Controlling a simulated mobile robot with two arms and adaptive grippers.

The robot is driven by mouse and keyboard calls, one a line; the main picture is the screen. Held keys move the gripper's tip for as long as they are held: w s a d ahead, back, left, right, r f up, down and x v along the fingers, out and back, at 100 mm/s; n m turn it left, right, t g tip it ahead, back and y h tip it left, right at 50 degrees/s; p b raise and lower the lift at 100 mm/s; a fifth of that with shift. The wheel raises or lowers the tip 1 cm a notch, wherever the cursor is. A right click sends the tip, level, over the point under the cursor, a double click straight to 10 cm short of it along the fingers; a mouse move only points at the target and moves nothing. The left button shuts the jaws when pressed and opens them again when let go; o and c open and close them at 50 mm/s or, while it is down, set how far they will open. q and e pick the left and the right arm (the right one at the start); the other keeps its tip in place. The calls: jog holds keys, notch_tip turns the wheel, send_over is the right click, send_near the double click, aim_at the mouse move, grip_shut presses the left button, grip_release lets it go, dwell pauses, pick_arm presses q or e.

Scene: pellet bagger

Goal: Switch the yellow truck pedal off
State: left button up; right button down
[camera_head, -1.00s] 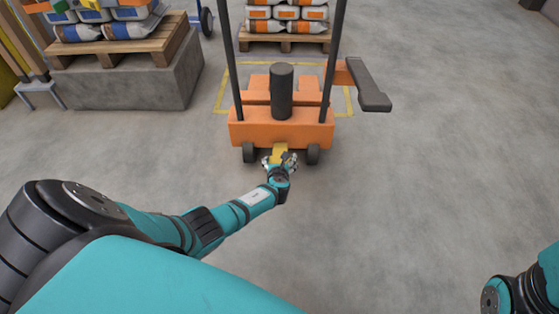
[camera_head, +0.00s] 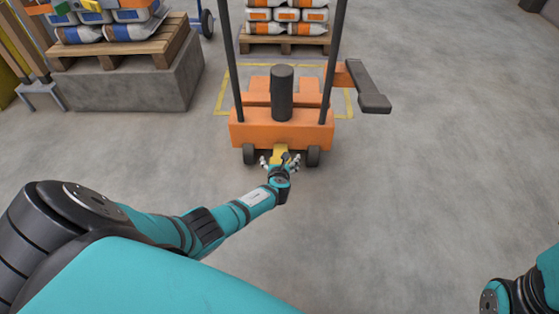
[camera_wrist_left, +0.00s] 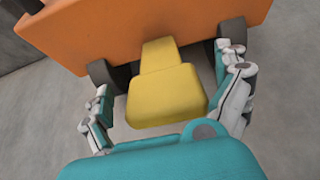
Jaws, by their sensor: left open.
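The yellow pedal (camera_head: 280,152) sticks out low from the near side of the orange truck (camera_head: 283,130), between its two dark wheels. It also shows in the left wrist view (camera_wrist_left: 168,92), a yellow plate on a narrower neck under the orange body. My left gripper (camera_head: 280,161) is open at the pedal. In the left wrist view its fingers (camera_wrist_left: 168,95) stand apart, one on each side of the pedal, with gaps to it. My right gripper is out of view; only part of my right arm shows at the lower right.
The truck has two dark uprights, a dark cylinder (camera_head: 282,92) and a grey handle (camera_head: 368,88) at its right. A pallet (camera_head: 287,45) with bags stands behind it. A concrete block (camera_head: 135,82) with a loaded pallet is at the left. The floor at the right is clear.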

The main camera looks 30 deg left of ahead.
pick_arm(q)
jog(key=v, duration=1.2)
jog(key=shift+a, duration=0.1)
